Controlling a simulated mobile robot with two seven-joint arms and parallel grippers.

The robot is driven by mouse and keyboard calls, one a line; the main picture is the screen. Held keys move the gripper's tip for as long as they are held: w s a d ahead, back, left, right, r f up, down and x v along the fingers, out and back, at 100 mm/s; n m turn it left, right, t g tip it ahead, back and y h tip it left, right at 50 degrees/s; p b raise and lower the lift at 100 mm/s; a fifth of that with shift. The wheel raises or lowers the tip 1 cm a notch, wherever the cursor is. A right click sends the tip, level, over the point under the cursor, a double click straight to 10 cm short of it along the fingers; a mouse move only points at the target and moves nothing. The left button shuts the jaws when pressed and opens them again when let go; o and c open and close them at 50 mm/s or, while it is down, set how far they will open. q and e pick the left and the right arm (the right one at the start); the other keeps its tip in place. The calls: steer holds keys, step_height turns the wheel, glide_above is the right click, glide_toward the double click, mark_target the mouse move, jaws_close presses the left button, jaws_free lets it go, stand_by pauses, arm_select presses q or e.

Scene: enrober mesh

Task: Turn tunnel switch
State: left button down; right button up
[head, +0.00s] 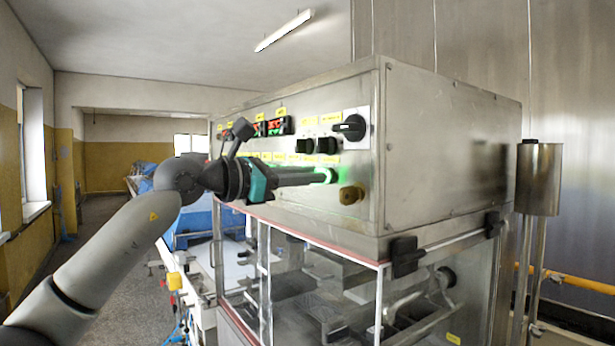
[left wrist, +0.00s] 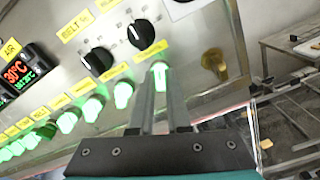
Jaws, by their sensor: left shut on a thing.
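A row of green-lit switches (head: 283,157) with yellow labels runs along the sloping steel front of the machine. The row also shows in the left wrist view (left wrist: 93,109). My left gripper (head: 330,176) reaches in from the left with its fingers against the panel. It is shut on the rightmost green-lit switch (left wrist: 160,72); the fingers lie on either side of it in the left wrist view. Its handle is partly hidden by the fingers, and I cannot read which label is the tunnel one. My right gripper is in neither view.
Above the row are black knobs (head: 326,145), a larger black rotary switch (head: 350,127) and red-lit displays (head: 279,126). A brass knob (head: 351,194) sticks out just right of my fingertips. Below is a clear-walled enclosure (head: 310,285).

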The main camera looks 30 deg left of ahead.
arm_select(q)
steer(key=shift+m, duration=0.6)
steer(key=c, duration=0.9)
jaws_free()
steer(key=shift+s, duration=0.15)
steer(key=shift+b+v, duration=5.6)
steer(key=shift+v, duration=1.95)
steer(key=shift+a+f, duration=0.1)
